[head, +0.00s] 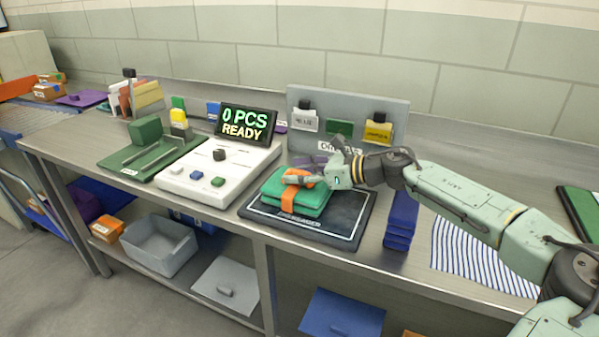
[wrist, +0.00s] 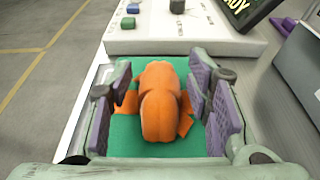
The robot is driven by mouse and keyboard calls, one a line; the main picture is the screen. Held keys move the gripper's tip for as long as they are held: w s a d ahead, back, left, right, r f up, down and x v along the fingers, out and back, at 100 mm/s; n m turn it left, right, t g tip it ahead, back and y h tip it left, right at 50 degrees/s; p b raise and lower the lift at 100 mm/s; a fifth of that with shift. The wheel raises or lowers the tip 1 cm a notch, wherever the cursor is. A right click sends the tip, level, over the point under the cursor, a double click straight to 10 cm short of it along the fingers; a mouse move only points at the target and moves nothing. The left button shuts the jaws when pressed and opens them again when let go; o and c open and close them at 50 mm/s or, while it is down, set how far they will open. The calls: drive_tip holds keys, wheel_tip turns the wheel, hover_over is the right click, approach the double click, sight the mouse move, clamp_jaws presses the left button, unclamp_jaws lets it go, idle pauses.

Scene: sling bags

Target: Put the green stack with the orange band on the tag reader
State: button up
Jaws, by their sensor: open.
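The green stack (head: 299,191) is a pile of folded green pieces with an orange band (head: 289,196) around its middle. It lies on the dark tag reader pad (head: 342,234), which has a white outline. The wrist view shows the green stack (wrist: 140,140) and the orange band (wrist: 160,105) with its raised loop between my fingers. My gripper (head: 305,180) is open, with its fingers on either side of the band's loop; it also shows in the wrist view (wrist: 165,103). Whether the fingers touch the band is unclear.
Left of the pad stands a white console (head: 215,172) with a display (head: 245,123) reading "0 PCS READY". A dark blue stack (head: 401,222) stands right of the pad. A grey board (head: 345,110) with hanging tags rises behind. A striped cloth (head: 470,258) lies under my arm.

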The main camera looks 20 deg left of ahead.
drive_tip(key=shift+r+p, duration=0.3)
drive_tip(key=shift+p, duration=0.05)
drive_tip(key=b+v, duration=0.4)
drive_tip(key=v, duration=0.8)
drive_tip(key=shift+a+f, duration=0.1)
